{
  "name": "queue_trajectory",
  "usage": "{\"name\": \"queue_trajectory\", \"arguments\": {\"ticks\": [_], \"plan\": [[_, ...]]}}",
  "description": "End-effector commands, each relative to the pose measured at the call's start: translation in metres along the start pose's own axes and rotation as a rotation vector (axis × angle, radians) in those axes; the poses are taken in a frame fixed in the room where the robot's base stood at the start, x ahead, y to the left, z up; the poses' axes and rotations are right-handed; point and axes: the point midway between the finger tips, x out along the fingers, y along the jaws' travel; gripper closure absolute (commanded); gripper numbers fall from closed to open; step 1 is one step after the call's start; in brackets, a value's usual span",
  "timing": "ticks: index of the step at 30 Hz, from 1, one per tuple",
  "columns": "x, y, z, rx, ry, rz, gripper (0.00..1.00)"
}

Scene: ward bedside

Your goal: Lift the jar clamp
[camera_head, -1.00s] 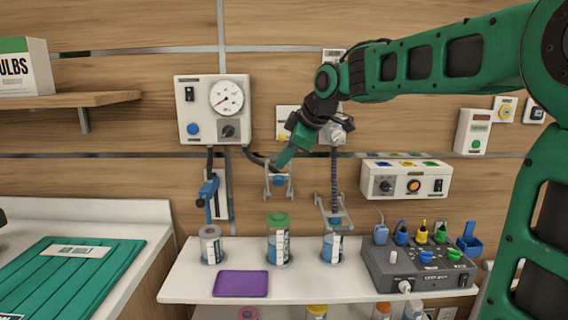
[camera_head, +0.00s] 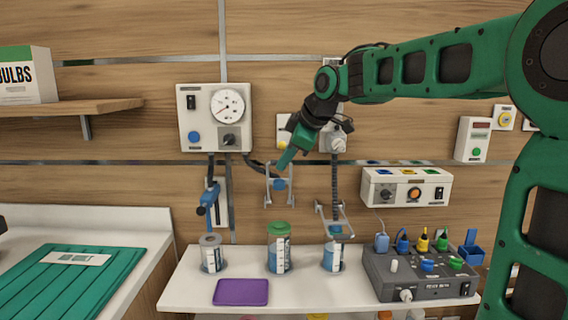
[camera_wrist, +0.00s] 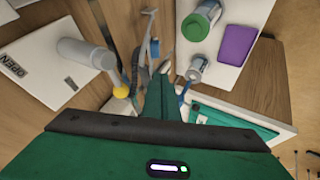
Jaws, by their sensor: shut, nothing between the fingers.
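A grey metal clamp (camera_head: 268,190) with a blue knob hangs on the wall rail, above a green-lidded jar (camera_head: 279,252). My gripper (camera_head: 283,165) is shut and empty, with its tip at the top of this clamp. In the head view I cannot tell whether they touch. In the wrist view my closed fingers (camera_wrist: 163,72) point at grey hardware, and the green-lidded jar (camera_wrist: 202,20) is at upper right. A similar grey clamp (camera_head: 334,222) sits lower right, over another jar (camera_head: 333,257). A blue-handled clamp (camera_head: 210,195) is at left, above a third jar (camera_head: 211,254).
The white shelf (camera_head: 190,285) also bears a purple pad (camera_head: 241,292) and a grey device (camera_head: 420,275) with coloured plugs. A gauge panel (camera_head: 214,118) and a hose are on the wall close to my gripper.

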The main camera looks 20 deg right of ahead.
Motion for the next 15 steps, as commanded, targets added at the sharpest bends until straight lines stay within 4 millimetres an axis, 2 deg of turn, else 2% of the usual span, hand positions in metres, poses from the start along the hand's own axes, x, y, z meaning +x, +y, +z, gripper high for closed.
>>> {"name": "queue_trajectory", "arguments": {"ticks": [5, 15], "plan": [[-0.009, -0.022, -0.005, -0.005, 0.003, -0.001, 1.00], [-0.078, -0.013, -0.005, -0.003, 0.002, 0.003, 1.00]]}}
